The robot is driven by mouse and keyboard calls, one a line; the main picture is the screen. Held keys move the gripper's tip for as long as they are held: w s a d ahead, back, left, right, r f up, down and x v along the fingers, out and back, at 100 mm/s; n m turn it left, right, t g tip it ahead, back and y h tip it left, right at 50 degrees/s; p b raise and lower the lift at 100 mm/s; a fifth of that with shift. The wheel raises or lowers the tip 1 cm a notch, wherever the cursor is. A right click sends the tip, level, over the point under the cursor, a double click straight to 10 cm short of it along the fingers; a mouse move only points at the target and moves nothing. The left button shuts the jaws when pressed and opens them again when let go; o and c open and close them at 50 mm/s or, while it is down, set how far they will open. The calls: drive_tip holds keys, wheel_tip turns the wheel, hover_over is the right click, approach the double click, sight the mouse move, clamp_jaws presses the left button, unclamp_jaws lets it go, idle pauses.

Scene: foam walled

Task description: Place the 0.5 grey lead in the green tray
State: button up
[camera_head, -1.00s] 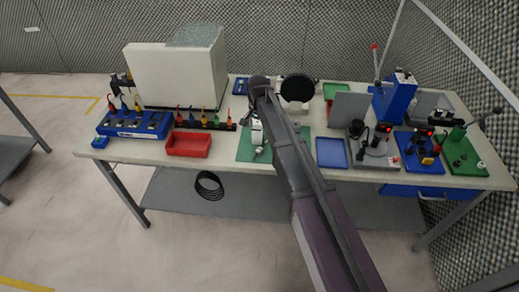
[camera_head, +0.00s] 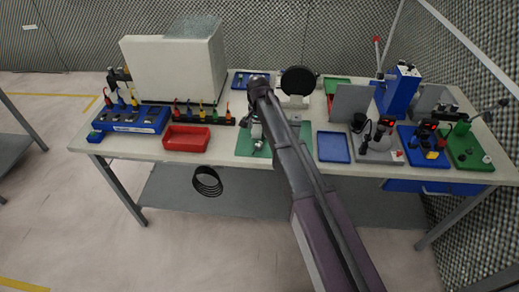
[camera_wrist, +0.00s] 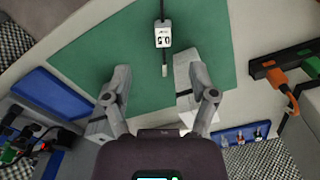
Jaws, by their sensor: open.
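The grey lead has a white tag marked 0.5 (camera_wrist: 163,36), with a dark cable above it and a grey tip below. It lies over the green mat (camera_wrist: 95,50) in the wrist view. A green tray (camera_head: 338,83) is at the back of the bench, right of the round black disc, partly hidden.
A red tray (camera_head: 186,138) is left of the mat and a blue tray (camera_head: 333,147) right of it. A black rack of coloured leads (camera_head: 203,118) stands behind the red tray. A large white box (camera_head: 175,68) is at back left. Fixtures crowd the right end.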

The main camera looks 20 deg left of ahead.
drive_tip(key=b, duration=0.4)
hover_over(257, 146)
drive_tip(key=shift+w+d+f, duration=0.15)
drive_tip(key=shift+f, duration=2.05)
drive_tip(key=shift+f, duration=0.1)
drive_tip(key=shift+a+f+b, duration=0.2)
drive_tip(key=shift+f+b, duration=2.3)
drive_tip(key=shift+b, duration=0.05)
clamp_jaws()
